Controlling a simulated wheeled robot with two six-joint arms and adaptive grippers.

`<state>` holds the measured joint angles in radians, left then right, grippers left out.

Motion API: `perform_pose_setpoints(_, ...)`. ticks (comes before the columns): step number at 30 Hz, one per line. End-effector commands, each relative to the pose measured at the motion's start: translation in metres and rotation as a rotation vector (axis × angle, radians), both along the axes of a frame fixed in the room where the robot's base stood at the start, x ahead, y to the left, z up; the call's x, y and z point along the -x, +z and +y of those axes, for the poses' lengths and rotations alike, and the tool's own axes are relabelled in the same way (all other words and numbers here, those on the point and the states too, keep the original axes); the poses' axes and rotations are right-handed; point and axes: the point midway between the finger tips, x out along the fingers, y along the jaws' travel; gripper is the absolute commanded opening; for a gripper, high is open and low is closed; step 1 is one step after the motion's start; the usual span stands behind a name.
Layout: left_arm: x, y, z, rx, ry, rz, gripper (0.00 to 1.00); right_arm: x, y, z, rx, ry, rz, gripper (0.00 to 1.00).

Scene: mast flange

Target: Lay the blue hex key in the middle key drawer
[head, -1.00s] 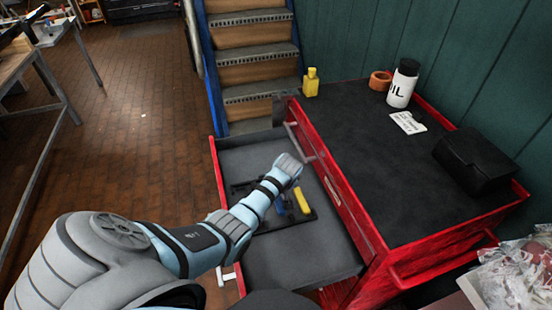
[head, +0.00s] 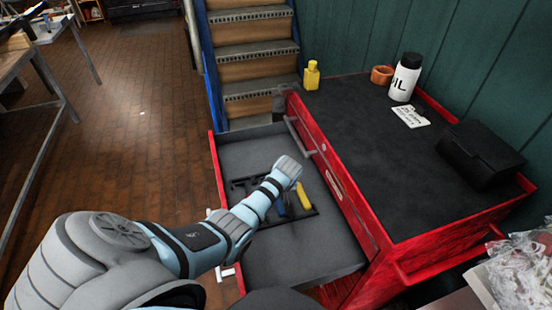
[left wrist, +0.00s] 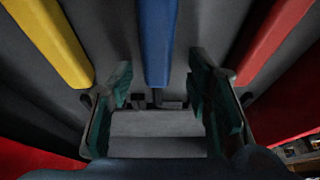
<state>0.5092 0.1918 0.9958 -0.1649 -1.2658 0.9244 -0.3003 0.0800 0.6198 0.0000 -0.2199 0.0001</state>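The blue hex key (head: 280,207) is in the open grey drawer (head: 275,260) of the red tool chest, partly covered by my left wrist. In the left wrist view the blue key (left wrist: 158,40) runs down between the fingertips, with gaps on both sides. My left gripper (left wrist: 158,82) is open, its green-padded fingers spread apart. In the head view my wrist hides its fingers. A yellow key (head: 304,196) lies in the drawer beside the blue one. It also shows left in the wrist view (left wrist: 52,40), with a red key (left wrist: 270,40) on the right. My right gripper is not in view.
A black frame (head: 239,185) lies in the drawer around the keys. On the chest top (head: 350,150) stand a yellow bottle (head: 311,75), an orange roll (head: 382,75), a white bottle (head: 404,80), a card (head: 411,116) and a black box (head: 480,153). Stairs (head: 258,60) rise behind.

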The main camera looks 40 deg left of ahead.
Motion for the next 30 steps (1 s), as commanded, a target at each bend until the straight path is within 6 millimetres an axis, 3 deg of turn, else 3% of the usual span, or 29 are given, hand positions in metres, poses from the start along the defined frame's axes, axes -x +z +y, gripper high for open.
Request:
perform_pose_setpoints(8, 0.001, 0.006, -0.002, 0.0, 0.0, 0.0, 0.45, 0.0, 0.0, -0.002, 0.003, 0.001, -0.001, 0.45)
perform_pose_setpoints(11, 0.004, 0.021, -0.008, 0.0, -0.002, -0.004, 0.45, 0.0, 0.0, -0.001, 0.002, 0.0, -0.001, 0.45)
perform_pose_setpoints(18, 0.019, 0.083, -0.031, 0.0, -0.001, -0.003, 0.45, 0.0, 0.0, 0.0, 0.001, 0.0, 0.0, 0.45)
perform_pose_setpoints(21, 0.023, 0.1, -0.037, 0.0, -0.001, -0.002, 0.45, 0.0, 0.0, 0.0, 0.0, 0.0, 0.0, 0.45)
perform_pose_setpoints(30, 0.027, 0.11, -0.04, 0.0, 0.0, 0.001, 0.45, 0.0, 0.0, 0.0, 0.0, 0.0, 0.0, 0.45)
